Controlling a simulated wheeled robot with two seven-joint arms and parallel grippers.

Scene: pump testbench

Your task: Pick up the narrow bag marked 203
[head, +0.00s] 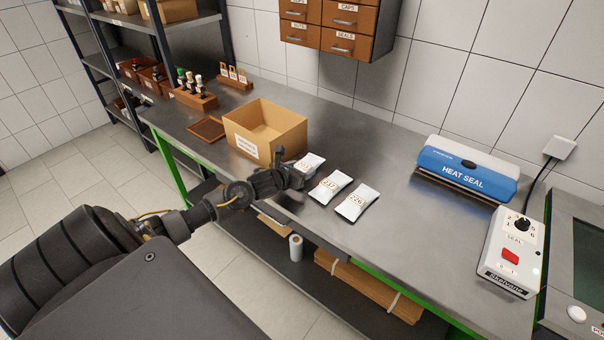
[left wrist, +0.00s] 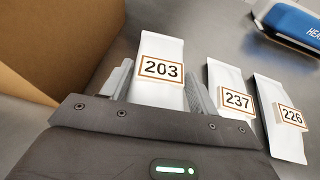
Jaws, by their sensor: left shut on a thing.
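The white narrow bag marked 203 (left wrist: 161,82) lies on the steel bench, between the fingers of my left gripper (left wrist: 158,90) in the left wrist view. The gripper is shut on the bag's near part. In the head view my left gripper (head: 292,174) reaches in from the left and partly covers the bag (head: 310,161). The bag marked 237 (head: 329,186) lies just to its right, and the bag marked 226 (head: 356,203) lies right of that. My right gripper is not in view.
An open cardboard box (head: 265,130) stands just left of and behind the bags. A blue heat sealer (head: 467,172) and a white control box (head: 511,250) are on the right. Bench surface (head: 400,165) is clear between the bags and the sealer.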

